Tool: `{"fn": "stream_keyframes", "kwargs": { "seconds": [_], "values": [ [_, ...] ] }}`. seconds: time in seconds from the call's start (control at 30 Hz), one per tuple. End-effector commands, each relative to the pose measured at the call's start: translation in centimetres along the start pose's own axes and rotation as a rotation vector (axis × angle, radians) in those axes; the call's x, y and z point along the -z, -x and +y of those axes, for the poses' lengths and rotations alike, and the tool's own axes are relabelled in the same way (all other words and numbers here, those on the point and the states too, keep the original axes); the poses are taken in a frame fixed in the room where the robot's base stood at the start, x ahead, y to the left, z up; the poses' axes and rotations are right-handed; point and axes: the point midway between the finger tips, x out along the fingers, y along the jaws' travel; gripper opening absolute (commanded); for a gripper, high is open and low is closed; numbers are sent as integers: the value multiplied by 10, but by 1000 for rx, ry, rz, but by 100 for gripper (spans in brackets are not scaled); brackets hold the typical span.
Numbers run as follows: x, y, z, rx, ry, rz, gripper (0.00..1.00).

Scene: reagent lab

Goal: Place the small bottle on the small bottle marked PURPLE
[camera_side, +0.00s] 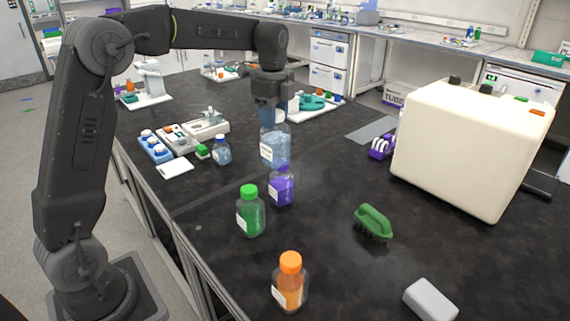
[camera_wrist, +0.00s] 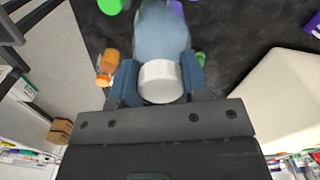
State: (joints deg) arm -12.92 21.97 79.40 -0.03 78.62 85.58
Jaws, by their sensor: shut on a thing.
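My gripper (camera_side: 273,103) points down and is shut on the white-capped neck of a clear bottle with pale blue content and a white label (camera_side: 274,147). In the wrist view the held bottle (camera_wrist: 163,32) hangs between the two fingers (camera_wrist: 160,80) and looks upright in the side view. The bottle with purple content (camera_side: 281,190) stands on the black bench; the held bottle's base appears just above and behind its top. I cannot tell whether they touch. In the wrist view only a bit of purple (camera_wrist: 175,6) shows past the held bottle.
A green-capped bottle (camera_side: 250,214) and an orange-capped bottle (camera_side: 290,284) stand nearer the camera. A blue-capped bottle (camera_side: 221,151) stands to the left. A green brush (camera_side: 373,222) and a large cream machine (camera_side: 470,145) are to the right. Bench between brush and bottles is clear.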

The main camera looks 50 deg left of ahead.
Motion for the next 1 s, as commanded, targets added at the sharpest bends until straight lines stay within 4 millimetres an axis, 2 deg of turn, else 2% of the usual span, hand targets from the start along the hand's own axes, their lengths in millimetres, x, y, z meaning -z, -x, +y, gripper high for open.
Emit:
{"fn": "stream_keyframes", "kwargs": {
  "seconds": [0.03,0.2,0.3,0.43,0.57,1.0],
  "values": [
    [-24,14,-8,6,5,1,0],
    [-85,49,-15,4,-17,1,0],
    [-109,63,-15,3,-28,1,0],
    [-125,72,-13,0,-38,1,0],
    [-118,68,-17,-2,-46,2,0],
    [-36,14,-54,-1,-45,1,0]
  ]
}}
